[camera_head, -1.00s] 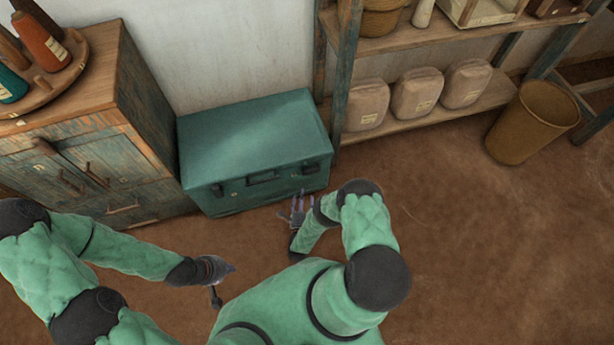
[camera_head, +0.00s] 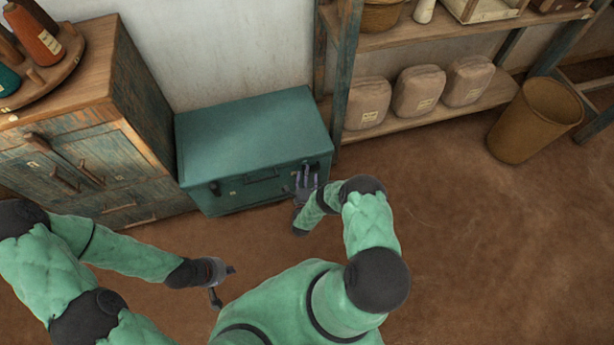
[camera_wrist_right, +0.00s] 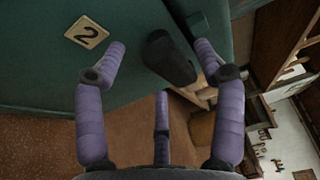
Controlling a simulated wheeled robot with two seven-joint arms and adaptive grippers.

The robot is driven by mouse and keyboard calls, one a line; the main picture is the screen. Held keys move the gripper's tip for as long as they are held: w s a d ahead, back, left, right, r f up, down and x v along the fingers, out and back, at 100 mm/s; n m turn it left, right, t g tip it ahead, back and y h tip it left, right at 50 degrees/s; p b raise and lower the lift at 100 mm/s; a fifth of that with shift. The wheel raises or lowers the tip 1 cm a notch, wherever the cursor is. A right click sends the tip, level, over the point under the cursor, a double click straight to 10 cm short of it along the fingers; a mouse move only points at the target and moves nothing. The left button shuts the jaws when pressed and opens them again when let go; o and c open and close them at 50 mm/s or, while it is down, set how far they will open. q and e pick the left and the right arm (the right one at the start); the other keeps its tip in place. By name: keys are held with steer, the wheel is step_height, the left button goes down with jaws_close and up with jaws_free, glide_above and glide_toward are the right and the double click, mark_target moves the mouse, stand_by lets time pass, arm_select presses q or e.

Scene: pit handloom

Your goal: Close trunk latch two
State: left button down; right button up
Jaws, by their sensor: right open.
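The closed teal trunk (camera_head: 250,135) stands against the wall. Latch two (camera_wrist_right: 170,58) is a dark rounded lever on its front, beside a plate marked 2 (camera_wrist_right: 86,32). In the wrist view the lever lies between the spread fingers of my right gripper (camera_wrist_right: 160,58); I cannot tell whether they touch it. In the head view my right gripper (camera_head: 305,177) is at the right part of the trunk's front and partly covers the latch. It is open and empty. My left gripper (camera_head: 223,284) is open and empty above the floor, away from the trunk.
A worn wooden cabinet (camera_head: 150,120) stands close to the trunk's left side. A shelf post (camera_head: 345,80) rises by its right back corner, with several sacks (camera_head: 418,91) on the lower shelf. A brown bin (camera_head: 532,120) stands at right.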

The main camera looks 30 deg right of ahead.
steer(key=shift+w+d, duration=0.1)
steer(key=c, duration=1.2)
steer(key=shift+o, duration=0.2)
steer(key=shift+n, duration=0.3)
steer(key=shift+d+r+n+t+y, duration=0.15)
steer(key=shift+n+t+y, duration=0.9)
steer(key=shift+n, duration=2.55)
steer(key=shift+d+n+t+y, duration=0.2)
steer(key=shift+n+t+y, duration=0.85)
steer(key=shift+n, duration=2.55)
steer(key=shift+d+r+n+t+y, duration=0.15)
steer(key=shift+n+t+y, duration=0.35)
steer(key=shift+n+t, duration=2.05)
steer(key=n+g, duration=0.2)
steer(key=shift+n, duration=0.35)
steer(key=o, duration=1.2)
steer(key=shift+c, duration=0.2)
